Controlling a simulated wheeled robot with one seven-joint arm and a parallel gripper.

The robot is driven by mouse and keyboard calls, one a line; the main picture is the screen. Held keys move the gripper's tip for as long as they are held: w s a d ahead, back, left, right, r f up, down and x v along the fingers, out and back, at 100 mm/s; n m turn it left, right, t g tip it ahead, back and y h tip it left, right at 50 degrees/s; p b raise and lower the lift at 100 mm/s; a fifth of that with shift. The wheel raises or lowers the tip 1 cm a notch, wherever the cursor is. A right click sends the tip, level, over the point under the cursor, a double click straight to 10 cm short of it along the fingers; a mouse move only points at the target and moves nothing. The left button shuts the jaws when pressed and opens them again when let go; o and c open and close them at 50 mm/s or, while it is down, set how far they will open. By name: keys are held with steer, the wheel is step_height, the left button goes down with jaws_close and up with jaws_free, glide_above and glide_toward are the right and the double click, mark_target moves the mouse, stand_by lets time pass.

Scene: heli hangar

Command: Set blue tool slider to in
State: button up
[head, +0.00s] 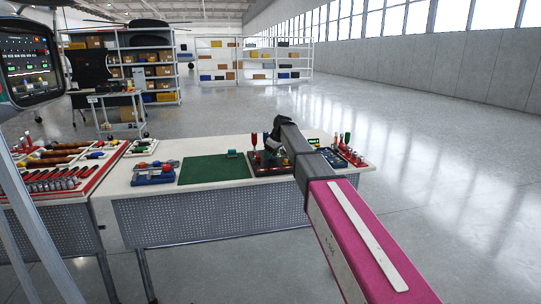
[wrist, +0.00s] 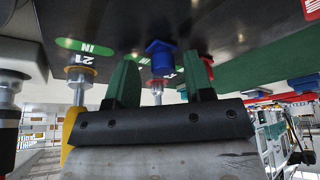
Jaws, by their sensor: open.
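In the wrist view, which looks upside down, a blue hexagonal knob (wrist: 160,56) stands on a dark panel (wrist: 120,18). It appears between the two green-padded fingers of my gripper (wrist: 160,75), with a gap on each side. The gripper is open and holds nothing. I cannot tell how far the knob is from the fingers in depth. A green "IN" label (wrist: 84,46) is on the panel to the left, and part of another green label shows near the knob. In the head view, my arm reaches over the table's right part and hides the knob.
A white worktable (head: 130,187) carries a green mat (head: 214,169), a blue tool holder (head: 152,175) and several upright tools at its right end. A second table with racks stands left.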

steer(key=v, duration=1)
steer(key=shift+r, duration=0.4)
steer(key=shift+s+d, duration=0.1)
steer(key=shift+s, duration=0.05)
